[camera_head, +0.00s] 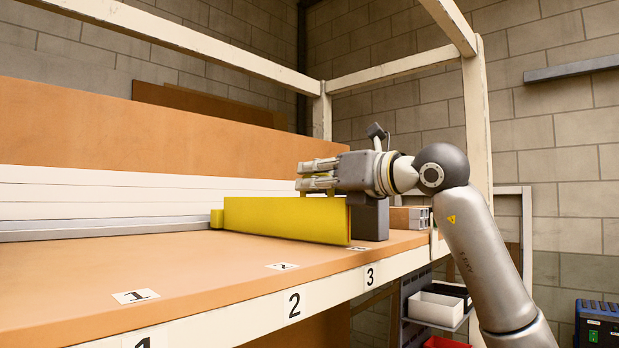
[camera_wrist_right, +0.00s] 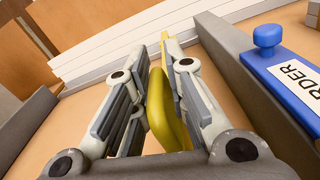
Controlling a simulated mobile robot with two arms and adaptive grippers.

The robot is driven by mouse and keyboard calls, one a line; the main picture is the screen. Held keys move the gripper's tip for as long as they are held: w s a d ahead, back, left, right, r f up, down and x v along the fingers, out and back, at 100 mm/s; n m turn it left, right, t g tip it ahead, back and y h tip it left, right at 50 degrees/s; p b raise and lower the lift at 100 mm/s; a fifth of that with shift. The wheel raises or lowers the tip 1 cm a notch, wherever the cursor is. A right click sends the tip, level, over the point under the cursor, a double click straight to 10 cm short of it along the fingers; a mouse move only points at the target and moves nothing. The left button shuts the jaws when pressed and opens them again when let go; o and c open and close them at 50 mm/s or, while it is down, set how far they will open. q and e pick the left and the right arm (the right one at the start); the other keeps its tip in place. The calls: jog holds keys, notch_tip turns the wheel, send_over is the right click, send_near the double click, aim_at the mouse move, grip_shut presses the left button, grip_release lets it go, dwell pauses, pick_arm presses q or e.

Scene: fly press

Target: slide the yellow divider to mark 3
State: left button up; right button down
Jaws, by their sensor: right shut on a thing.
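The yellow divider (camera_head: 285,219) stands upright on the orange tabletop, its near end beside a small floor plate (camera_head: 357,248) whose number I cannot read clearly. This plate lines up roughly with the edge label 3 (camera_head: 370,276). My right gripper (camera_head: 304,174) is at the top of the divider. In the right wrist view its fingers (camera_wrist_right: 170,60) are shut around the divider's curved yellow part (camera_wrist_right: 165,108). Plates for mark 1 (camera_head: 135,296) and mark 2 (camera_head: 282,266) lie to the left. My left gripper is not in view.
A dark grey block (camera_head: 371,220) stands close to the divider's right. The right wrist view shows a blue knob (camera_wrist_right: 267,36) and a partly readable label there. A grey rail (camera_head: 110,228) runs along the back. The tabletop left of the divider is clear. White bins (camera_head: 436,308) sit below right.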

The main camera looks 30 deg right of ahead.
jog(key=c, duration=1.5)
grip_release()
jog(key=shift+s+d+r, duration=0.1)
jog(key=shift+d, duration=0.1)
jog(key=v, duration=1.2)
